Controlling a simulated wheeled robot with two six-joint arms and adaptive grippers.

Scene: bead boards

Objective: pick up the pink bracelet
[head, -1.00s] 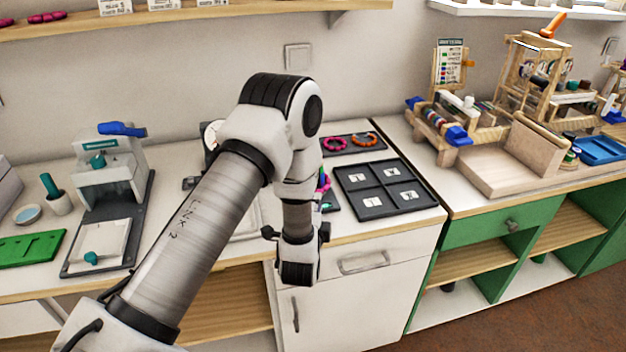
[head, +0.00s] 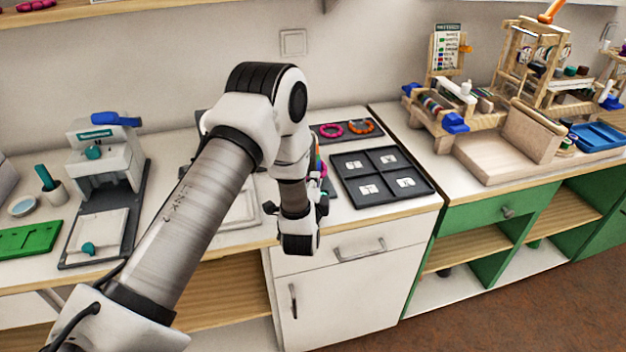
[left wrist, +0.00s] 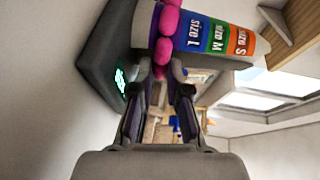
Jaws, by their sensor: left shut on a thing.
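A sizing cone with blue, green and orange bands marked size L, M and S (left wrist: 212,37) shows in the left wrist view. My right gripper is not in view.
A dark tray (head: 345,123) at the back holds another pink ring (head: 331,131) and an orange ring (head: 361,126). A black four-part tray with white labels (head: 378,150) lies right of my arm. A grey press (head: 103,160) stands left, wooden racks (head: 540,65) right.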

